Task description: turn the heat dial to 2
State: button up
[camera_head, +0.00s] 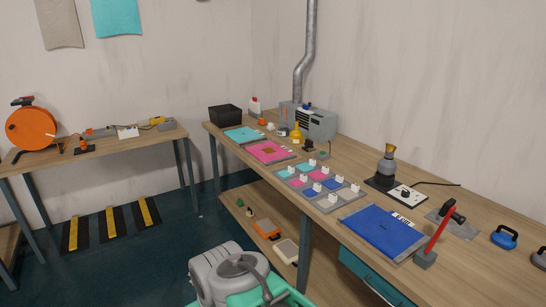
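A hot-air tool (387,168) with a grey body and a brass-coloured tip stands upright on a dark base on the right part of the long bench. A pale control plate (406,194) with small dark marks lies beside it, and a dark cable runs from it to the right. A heat dial may be on this plate, but it is too small to make out, and I cannot read its numbers or setting. My gripper's fingers are not visible in this view.
The long wooden bench (352,154) holds a grid of coloured samples (318,201), a blue sheet (380,231), a red-handled tool (436,236), a blue suction cup (504,237) and a grey machine (316,123). A grey rounded body with teal parts fills the bottom centre. Dark floor lies left.

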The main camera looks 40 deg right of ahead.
aim_at(405, 193)
jog(key=z, duration=0.1)
jog(key=i, duration=1.3)
jog(key=z, duration=1)
jog(key=i, duration=0.85)
jog(key=z, duration=1.3)
jog(key=i, duration=0.35)
jog(key=z, duration=0.25)
